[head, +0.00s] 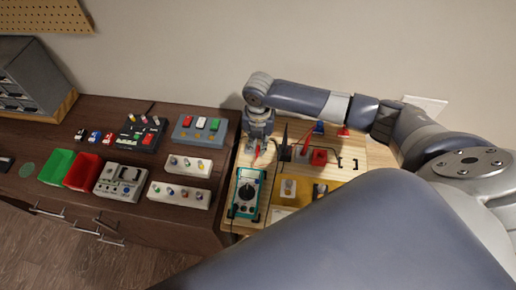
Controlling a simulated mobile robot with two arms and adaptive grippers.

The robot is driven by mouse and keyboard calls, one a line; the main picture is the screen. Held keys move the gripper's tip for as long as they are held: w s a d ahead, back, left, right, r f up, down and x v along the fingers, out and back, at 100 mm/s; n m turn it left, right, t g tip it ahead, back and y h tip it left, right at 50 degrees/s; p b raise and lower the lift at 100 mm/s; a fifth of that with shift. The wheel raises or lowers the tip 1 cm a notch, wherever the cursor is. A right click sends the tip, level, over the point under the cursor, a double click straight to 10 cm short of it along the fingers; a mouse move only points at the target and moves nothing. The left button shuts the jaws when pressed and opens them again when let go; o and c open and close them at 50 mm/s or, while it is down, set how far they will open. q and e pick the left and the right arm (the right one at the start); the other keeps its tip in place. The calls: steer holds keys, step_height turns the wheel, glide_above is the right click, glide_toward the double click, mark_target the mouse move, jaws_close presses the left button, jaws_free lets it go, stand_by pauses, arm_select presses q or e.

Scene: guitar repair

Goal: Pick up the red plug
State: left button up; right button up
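My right gripper (258,146) points down over the left part of the light wooden board, behind the teal multimeter (246,194). A small red piece (257,153), possibly the red plug, shows right at its fingertips. It is too small to tell whether the fingers hold it, touch it or are only beside it. A thin red lead runs close by on the right. A red block (319,157) and a red cone-shaped piece (343,131) are further right on the board. My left gripper is not in view.
A blue piece (318,127) stands at the back of the board. On the brown cabinet (115,209) to the left are a green tray (56,166), a red tray (83,171) and several switch and knob boxes. A large grey-blue link of mine covers the lower right.

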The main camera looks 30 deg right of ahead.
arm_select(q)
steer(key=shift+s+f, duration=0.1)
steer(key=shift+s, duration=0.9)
